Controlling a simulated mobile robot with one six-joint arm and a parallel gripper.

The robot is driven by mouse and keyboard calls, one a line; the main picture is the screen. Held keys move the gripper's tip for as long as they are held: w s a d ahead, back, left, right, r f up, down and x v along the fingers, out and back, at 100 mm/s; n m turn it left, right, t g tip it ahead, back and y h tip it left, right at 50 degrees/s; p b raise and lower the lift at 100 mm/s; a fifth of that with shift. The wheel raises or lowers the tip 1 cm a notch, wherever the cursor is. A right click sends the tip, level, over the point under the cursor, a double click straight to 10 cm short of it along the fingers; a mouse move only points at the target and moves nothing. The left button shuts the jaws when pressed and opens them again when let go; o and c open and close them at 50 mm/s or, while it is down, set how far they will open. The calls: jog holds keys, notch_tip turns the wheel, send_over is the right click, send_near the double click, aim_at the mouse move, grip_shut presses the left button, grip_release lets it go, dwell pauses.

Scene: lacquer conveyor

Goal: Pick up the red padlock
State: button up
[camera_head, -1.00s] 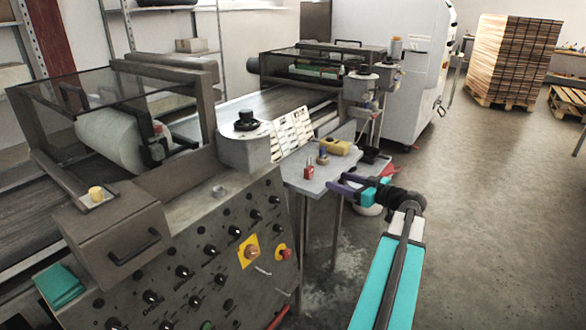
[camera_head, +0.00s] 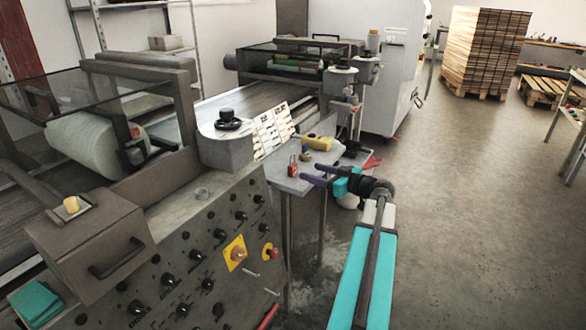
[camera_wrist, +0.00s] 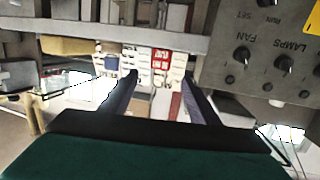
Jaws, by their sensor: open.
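The red padlock (camera_head: 292,169) stands on the small grey side table (camera_head: 283,184), near its front part. In the wrist view a red shape with light marks (camera_wrist: 160,60), which appears to be the padlock, shows ahead between my fingers. My gripper (camera_head: 304,174) is open and empty, level with the table and just right of the padlock, apart from it. Its two dark fingers (camera_wrist: 158,77) point toward the red shape in the wrist view. The padlock's lower part is hard to make out.
A small blue-and-brass padlock (camera_head: 306,156) and a yellow box (camera_head: 318,143) stand behind the red padlock. The machine panel with knobs (camera_head: 205,255) is close on the left. Open floor lies to the right.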

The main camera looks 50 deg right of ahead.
aim_at(295, 167)
jog(key=shift+w+a+f, duration=0.1)
jog(key=shift+w+f, duration=0.1)
jog(key=shift+w, duration=1.2)
jog(key=shift+w+f, duration=0.2)
jog(key=shift+w, duration=1.15)
jog(key=shift+w+a+f+p, duration=0.1)
jog(key=shift+w+f+p, duration=0.1)
jog(key=shift+w, duration=0.65)
jog(key=shift+w+a+f+p, duration=0.1)
jog(key=shift+w+f+p, duration=0.1)
jog(key=shift+w, duration=0.65)
jog(key=shift+w+f+p, duration=0.1)
jog(key=shift+w+p, duration=0.1)
jog(key=shift+w, duration=0.65)
jog(key=shift+c, duration=0.5)
jog(key=c, duration=1.1)
